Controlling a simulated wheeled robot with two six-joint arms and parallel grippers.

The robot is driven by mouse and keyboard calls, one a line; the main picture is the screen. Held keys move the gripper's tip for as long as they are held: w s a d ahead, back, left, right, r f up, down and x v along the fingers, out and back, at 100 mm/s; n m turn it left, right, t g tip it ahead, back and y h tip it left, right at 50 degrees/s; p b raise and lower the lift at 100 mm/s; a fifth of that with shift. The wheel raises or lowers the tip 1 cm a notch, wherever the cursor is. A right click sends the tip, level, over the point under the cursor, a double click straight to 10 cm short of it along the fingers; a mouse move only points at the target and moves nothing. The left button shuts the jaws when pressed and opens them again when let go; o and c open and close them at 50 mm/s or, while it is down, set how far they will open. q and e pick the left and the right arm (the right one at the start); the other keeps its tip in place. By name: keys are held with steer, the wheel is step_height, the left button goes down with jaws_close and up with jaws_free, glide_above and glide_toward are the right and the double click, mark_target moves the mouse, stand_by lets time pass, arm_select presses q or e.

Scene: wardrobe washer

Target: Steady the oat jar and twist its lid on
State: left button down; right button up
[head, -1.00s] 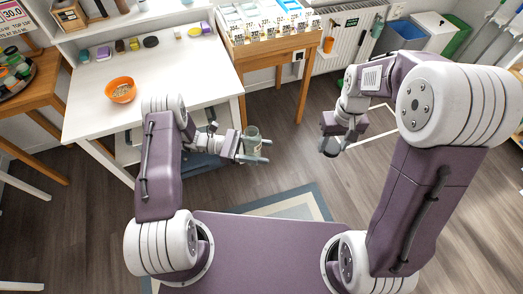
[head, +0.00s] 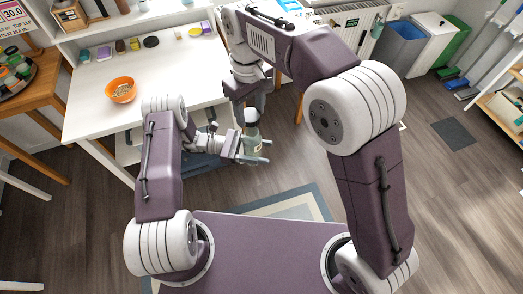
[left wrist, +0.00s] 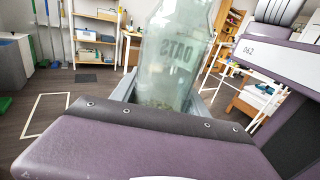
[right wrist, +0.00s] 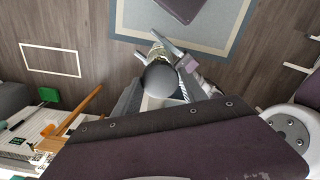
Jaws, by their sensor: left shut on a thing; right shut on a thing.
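The oat jar (head: 252,144) is clear glass and stands upright in my left gripper (head: 257,152), off the floor. In the left wrist view the jar (left wrist: 172,55) shows OATS lettering and a little content low down; its top is out of frame. My right gripper (head: 250,106) is directly above the jar, pointing down. In the right wrist view a dark round lid (right wrist: 160,79) lies between the right fingers, which are shut on it. The lid is over the jar mouth; I cannot tell whether they touch or the thread is engaged.
A white table (head: 150,70) with an orange bowl (head: 121,90) of oats stands at the left. Small items line its back edge. The floor around the jar is clear.

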mark_target(252, 132)
steer(key=shift+w+f, duration=0.1)
steer(key=shift+f, duration=1.95)
steer(key=shift+f, duration=0.85)
steer(key=shift+f, duration=0.6)
